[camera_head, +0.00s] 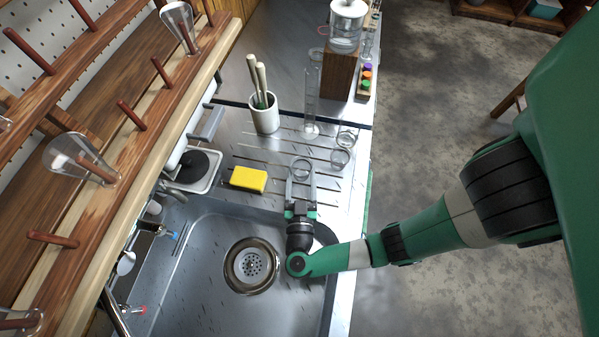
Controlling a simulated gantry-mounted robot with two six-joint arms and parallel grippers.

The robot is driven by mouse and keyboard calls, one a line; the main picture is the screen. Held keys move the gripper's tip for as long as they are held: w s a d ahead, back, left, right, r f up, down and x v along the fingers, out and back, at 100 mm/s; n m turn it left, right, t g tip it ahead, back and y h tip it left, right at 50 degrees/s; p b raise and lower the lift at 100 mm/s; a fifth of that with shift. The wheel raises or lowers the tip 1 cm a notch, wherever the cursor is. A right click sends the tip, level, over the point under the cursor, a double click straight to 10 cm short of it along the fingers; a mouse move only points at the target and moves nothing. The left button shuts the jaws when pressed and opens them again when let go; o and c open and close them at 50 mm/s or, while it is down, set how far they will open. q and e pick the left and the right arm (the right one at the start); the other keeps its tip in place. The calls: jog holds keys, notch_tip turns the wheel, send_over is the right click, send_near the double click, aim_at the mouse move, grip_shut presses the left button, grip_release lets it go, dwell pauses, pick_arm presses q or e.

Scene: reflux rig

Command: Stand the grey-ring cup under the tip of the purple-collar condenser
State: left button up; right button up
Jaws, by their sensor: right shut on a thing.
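My right gripper (301,178) reaches over the sink's edge onto the ribbed steel drainboard. Its two fingers are shut on a small clear glass cup (302,163), one finger on each side. The cup looks upright; whether it stands on the board or is slightly lifted I cannot tell. Two similar glass cups, one nearer (340,158) and one farther (347,138), stand to its right. The ring colours are too faint to tell which is the grey-ring cup. I cannot make out a purple-collar condenser. My left gripper is not in view.
A tall glass cylinder (311,95) and a white pot of utensils (264,114) stand behind the gripped cup. A yellow sponge (248,179) lies left. A wooden block (339,75) and coloured buttons (367,77) are farther back. The sink (205,260) is in front.

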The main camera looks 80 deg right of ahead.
jog(key=shift+s+f, duration=0.3)
jog(key=shift+f, duration=0.05)
jog(key=shift+w+f, duration=0.2)
jog(key=o, duration=0.8)
jog(key=shift+s, duration=0.1)
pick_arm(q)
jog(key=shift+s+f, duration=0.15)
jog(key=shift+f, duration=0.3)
pick_arm(e)
jog(key=shift+r, duration=0.15)
